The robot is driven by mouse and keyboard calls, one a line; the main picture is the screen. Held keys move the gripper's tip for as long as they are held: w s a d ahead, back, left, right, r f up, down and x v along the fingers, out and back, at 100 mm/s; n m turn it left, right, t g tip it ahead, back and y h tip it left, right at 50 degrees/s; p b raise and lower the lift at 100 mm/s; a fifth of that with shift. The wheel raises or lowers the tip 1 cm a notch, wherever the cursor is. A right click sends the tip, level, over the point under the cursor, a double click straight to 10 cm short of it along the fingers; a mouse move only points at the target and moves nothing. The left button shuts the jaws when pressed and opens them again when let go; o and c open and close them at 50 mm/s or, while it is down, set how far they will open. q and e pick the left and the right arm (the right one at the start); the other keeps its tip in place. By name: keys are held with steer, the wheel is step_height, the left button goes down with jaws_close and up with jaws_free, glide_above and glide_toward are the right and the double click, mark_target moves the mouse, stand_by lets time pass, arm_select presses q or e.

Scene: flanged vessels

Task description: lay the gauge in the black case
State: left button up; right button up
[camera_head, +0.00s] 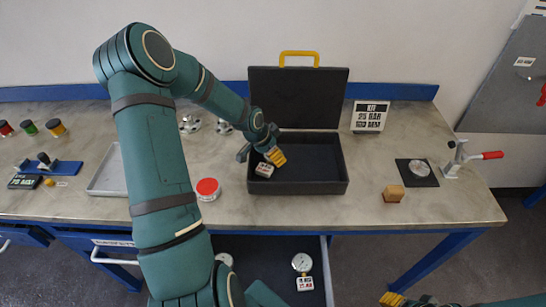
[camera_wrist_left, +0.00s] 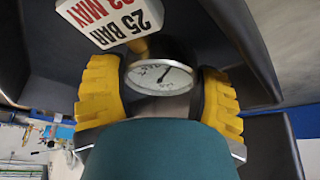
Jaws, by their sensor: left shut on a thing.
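My left gripper (camera_head: 275,156) is over the open black case (camera_head: 325,189), at the left part of its tray. In the left wrist view the left gripper (camera_wrist_left: 160,97) has its yellow fingers on both sides of a gauge (camera_wrist_left: 160,76) with a white dial and is shut on it. A white tag (camera_wrist_left: 110,20) reading 25 BAR, 03 MAY is by the gauge. The tag also shows in the head view (camera_head: 264,170), below the fingers. Whether the gauge touches the case floor is unclear. My right gripper (camera_head: 392,299) is at the bottom edge, its opening unclear.
A sign (camera_head: 369,117) reading KIT 25 BAR stands right of the case. A wooden block (camera_head: 393,194), a black pad (camera_head: 417,173) and a red-handled clamp (camera_head: 470,157) are farther right. A red-topped tin (camera_head: 208,190) stands left. An open drawer holds another gauge (camera_head: 302,262).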

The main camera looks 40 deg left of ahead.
arm_select(q)
steer(key=shift+w+f, duration=0.1)
steer(key=shift+f, duration=0.75)
steer(key=shift+r, duration=0.1)
steer(key=o, duration=1.3)
steer(key=shift+r, duration=0.25)
steer(key=p+v, duration=0.3)
steer(key=v, duration=0.8)
steer(key=shift+s+r, duration=0.2)
steer(key=shift+s, duration=0.1)
